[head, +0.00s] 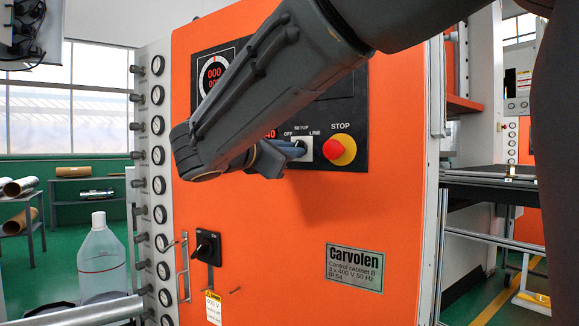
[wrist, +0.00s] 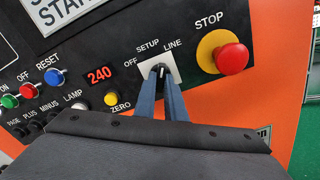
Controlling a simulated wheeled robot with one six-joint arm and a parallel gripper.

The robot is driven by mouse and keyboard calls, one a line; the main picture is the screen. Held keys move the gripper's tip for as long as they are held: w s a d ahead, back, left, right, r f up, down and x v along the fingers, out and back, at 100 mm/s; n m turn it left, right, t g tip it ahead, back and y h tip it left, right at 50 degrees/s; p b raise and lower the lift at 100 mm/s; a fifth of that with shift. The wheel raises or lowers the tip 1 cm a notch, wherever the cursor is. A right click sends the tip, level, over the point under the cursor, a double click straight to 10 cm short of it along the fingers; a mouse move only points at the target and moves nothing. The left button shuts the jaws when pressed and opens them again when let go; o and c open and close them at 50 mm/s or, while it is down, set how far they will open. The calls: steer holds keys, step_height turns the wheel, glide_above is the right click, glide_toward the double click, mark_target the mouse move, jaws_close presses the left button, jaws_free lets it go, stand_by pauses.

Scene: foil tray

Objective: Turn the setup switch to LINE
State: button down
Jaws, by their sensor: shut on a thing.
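The setup switch sits on a small white plate (wrist: 174,60) on the black panel, with OFF, SETUP and LINE printed around it. In the head view the plate (head: 304,142) is partly hidden behind my gripper (head: 292,149). In the wrist view the two blue fingers of my gripper (wrist: 161,72) are closed around the switch knob (wrist: 162,72). A small pale mark shows on the knob between the fingertips, roughly upright in the wrist picture. I cannot tell surely whether it points to SETUP or between SETUP and LINE.
The red STOP button (wrist: 231,58) on its yellow ring is close right of the switch. The yellow ZERO button (wrist: 111,99) and a red 240 display (wrist: 99,74) lie to the left. A black rotary handle (head: 208,245) juts from the orange cabinet (head: 290,270) below.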

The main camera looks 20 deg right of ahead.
steer(key=shift+f+m+b, duration=0.1)
steer(key=shift+m+b, duration=1.2)
steer(key=shift+b, duration=0.1)
steer(key=c, duration=1.8)
jaws_free()
steer(key=shift+b+v, duration=0.5)
steer(key=shift+v, duration=3.4)
